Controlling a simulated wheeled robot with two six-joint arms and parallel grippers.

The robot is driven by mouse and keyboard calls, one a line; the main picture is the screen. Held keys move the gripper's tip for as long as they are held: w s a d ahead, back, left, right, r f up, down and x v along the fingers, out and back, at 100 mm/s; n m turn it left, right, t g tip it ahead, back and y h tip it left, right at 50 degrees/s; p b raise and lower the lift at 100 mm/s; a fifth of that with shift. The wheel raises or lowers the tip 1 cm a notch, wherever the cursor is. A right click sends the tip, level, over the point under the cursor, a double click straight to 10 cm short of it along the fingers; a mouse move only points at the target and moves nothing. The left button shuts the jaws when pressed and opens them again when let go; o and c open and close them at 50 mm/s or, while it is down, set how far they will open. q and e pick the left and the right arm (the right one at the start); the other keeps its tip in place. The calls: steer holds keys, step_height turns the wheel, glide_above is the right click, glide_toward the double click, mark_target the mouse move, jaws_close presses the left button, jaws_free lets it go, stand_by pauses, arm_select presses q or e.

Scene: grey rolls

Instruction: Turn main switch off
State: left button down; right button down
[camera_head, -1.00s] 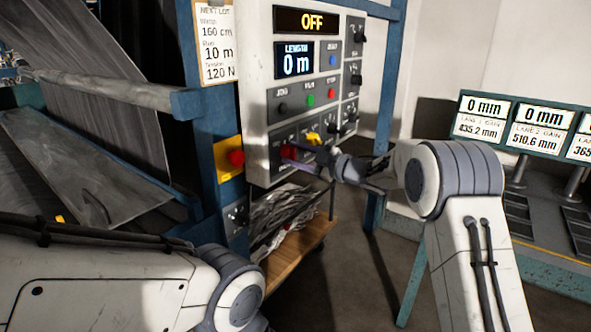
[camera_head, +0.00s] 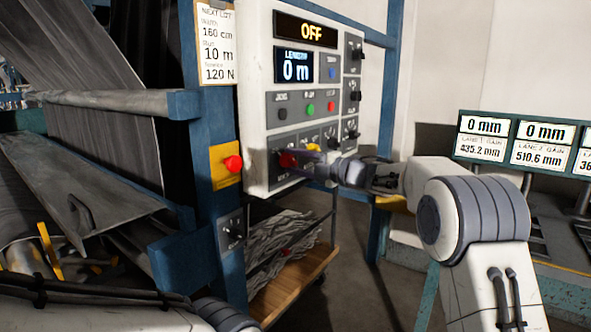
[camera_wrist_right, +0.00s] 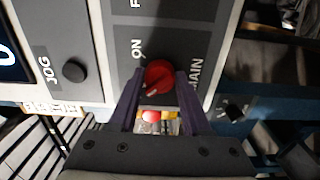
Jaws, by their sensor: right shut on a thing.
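The main switch is a red round knob (camera_head: 287,159) low on the white control panel (camera_head: 257,130). In the right wrist view the same red knob (camera_wrist_right: 158,74) sits on a dark plate with "ON" and "MAIN" lettering beside it. My right gripper (camera_wrist_right: 160,80) is shut on the knob, with one purple finger on each side. In the head view the right gripper (camera_head: 292,157) reaches the knob from the right and partly hides it. The knob's exact pointing is hard to read. My left gripper is out of view.
A red emergency button (camera_head: 233,163) on a yellow plate sits left of the panel on a blue post. Other knobs and buttons surround the switch. A wooden cart shelf (camera_head: 293,287) stands below. Lane displays (camera_head: 514,142) are at the right.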

steer(key=shift+n, duration=0.3)
steer(key=shift+c, duration=1.8)
jaws_free()
steer(key=b+v, duration=0.2)
steer(key=v, duration=0.8)
steer(key=shift+s+d, duration=0.15)
steer(key=shift+d, duration=0.1)
